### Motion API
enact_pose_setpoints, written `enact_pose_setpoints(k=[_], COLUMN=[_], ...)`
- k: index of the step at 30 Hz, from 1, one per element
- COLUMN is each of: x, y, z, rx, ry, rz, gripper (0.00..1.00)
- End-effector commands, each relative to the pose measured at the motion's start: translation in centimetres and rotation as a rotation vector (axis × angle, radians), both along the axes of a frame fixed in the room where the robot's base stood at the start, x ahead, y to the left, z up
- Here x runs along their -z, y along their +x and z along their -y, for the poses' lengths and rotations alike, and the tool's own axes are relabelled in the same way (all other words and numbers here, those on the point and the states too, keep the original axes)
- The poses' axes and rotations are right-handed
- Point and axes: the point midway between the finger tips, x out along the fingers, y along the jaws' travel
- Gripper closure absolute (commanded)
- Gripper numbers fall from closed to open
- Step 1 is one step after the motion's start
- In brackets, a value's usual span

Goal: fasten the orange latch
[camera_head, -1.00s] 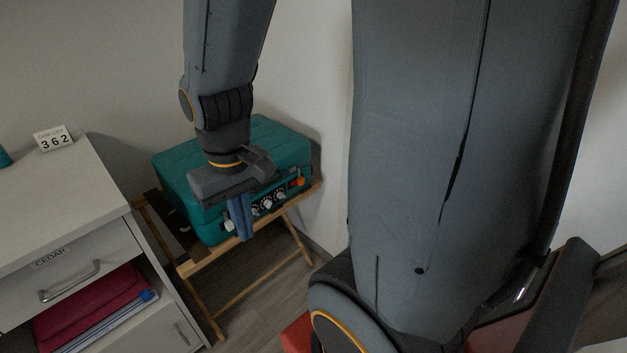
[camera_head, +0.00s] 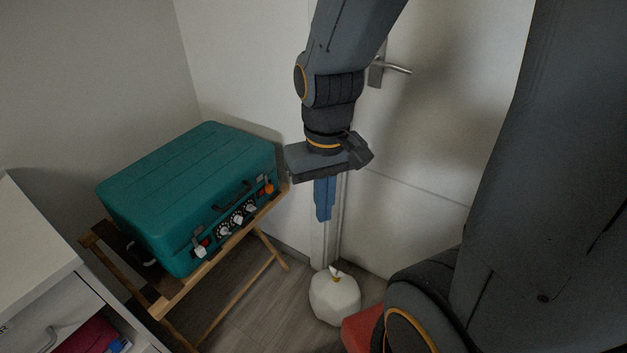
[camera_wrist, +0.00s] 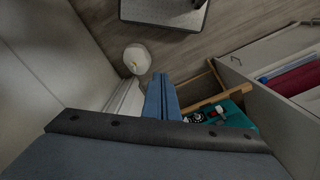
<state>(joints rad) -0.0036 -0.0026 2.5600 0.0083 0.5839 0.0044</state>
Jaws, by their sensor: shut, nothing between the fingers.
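A teal suitcase (camera_head: 185,185) lies closed on a wooden folding stand, and it also shows in the wrist view (camera_wrist: 234,114). The orange latch (camera_head: 268,188) is at the right end of its front face; whether it is fastened is too small to tell. A red latch (camera_head: 204,243) is at the left end, with dials between them. My gripper (camera_head: 323,214) points down to the right of the suitcase, apart from it. Its blue fingers, also in the wrist view (camera_wrist: 161,82), are together and empty.
The wooden stand (camera_head: 215,262) spreads its legs below the suitcase. A white rounded doorstop-like object (camera_head: 335,298) sits on the floor by the door (camera_head: 420,170). A white cabinet (camera_head: 35,240) is at the left. Floor in front of the stand is clear.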

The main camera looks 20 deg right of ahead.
Motion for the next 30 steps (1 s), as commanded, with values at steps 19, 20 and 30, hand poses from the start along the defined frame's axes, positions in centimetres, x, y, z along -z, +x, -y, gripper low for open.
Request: enact_pose_setpoints(k=[19, 20, 30], x=[4.3, 5.3, 15.0], y=[0.5, 0.7, 8.4], z=[-0.4, -0.5, -3.9], rx=[0.068, 0.085, 0.279], ry=[0.100, 0.131, 0.703], rz=[-0.119, -0.146, -0.294], gripper=[1.00, 1.00, 1.00])
